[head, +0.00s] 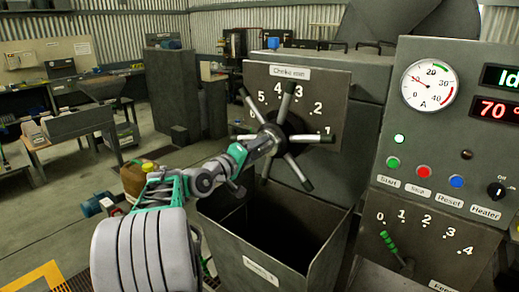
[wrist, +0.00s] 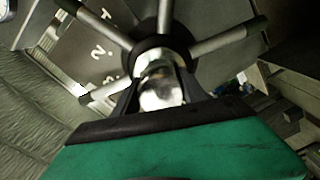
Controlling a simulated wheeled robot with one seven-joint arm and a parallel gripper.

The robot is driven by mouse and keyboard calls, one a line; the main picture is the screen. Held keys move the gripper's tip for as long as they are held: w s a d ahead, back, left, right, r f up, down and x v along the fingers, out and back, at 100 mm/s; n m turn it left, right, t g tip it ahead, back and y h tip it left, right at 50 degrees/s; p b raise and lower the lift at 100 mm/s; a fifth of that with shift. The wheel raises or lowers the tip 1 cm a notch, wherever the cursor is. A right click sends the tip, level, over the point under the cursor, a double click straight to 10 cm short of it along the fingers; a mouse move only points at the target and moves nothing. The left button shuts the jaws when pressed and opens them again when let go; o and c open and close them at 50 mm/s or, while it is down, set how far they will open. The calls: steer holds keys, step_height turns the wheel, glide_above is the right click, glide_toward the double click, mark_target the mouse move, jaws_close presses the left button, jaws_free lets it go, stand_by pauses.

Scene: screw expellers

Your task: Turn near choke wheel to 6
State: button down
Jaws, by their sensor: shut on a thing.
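The near choke wheel (head: 283,137) is a dark hub with several metal spokes with dark grips, on a grey panel (head: 325,88) labelled "Choke". My gripper (head: 268,138) reaches in from the left, close to the hub. In the wrist view the wheel's hub (wrist: 164,50) is just ahead, and my gripper (wrist: 160,97) is shut around a shiny spoke below it.
An open grey hopper (head: 262,270) lies below the wheel. To the right is a control panel (head: 440,150) with a gauge, buttons and displays, and a green-handled feed lever (head: 392,245) below. A workbench (head: 75,125) stands at the far left; the floor between is partly open.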

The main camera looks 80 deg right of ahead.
steer(key=c, duration=0.6)
jaws_free()
steer(key=b+v, duration=0.2)
steer(key=v, duration=0.5)
steer(key=shift+w+a, duration=0.15)
steer(key=shift+a, duration=0.25)
